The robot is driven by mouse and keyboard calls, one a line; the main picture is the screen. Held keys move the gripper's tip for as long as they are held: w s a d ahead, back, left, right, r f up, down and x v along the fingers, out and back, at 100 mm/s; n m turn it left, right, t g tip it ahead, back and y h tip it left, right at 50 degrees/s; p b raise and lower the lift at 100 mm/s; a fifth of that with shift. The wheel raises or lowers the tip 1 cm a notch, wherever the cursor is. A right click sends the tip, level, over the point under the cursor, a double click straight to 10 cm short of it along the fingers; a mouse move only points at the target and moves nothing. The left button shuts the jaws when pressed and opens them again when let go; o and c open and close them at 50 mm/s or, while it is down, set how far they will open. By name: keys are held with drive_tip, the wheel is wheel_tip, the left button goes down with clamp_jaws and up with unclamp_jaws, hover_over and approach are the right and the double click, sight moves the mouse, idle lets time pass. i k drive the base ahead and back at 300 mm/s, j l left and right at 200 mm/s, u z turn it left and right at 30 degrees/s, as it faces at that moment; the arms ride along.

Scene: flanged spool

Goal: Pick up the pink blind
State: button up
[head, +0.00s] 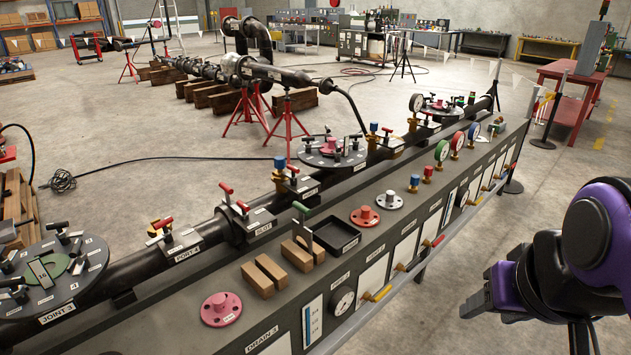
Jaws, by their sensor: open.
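A pink blind (221,309), a round flange with a raised centre knob, lies flat on the dark bench top at the lower left of the head view. Another pink piece (331,146) sits on a round dark flange further back. My gripper (482,298) is at the lower right, open, with nothing seen between its fingers. It is off the front of the bench, well to the right of the pink blind and apart from it.
Wooden blocks (264,276) lie just right of the pink blind, with a black tray (337,236) beyond them. A red flange (364,216) and a white flange (389,200) sit further along. Gauges and valve handles line the bench front (375,262). A black pipe runs behind.

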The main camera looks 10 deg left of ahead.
sight(222, 309)
drive_tip(key=i+l+u, duration=0.1)
drive_tip(key=u, duration=0.3)
drive_tip(key=i+l+u, duration=0.1)
drive_tip(key=u, duration=0.3)
drive_tip(key=i+l+u, duration=0.1)
drive_tip(key=u, duration=0.25)
drive_tip(key=k+l, duration=0.05)
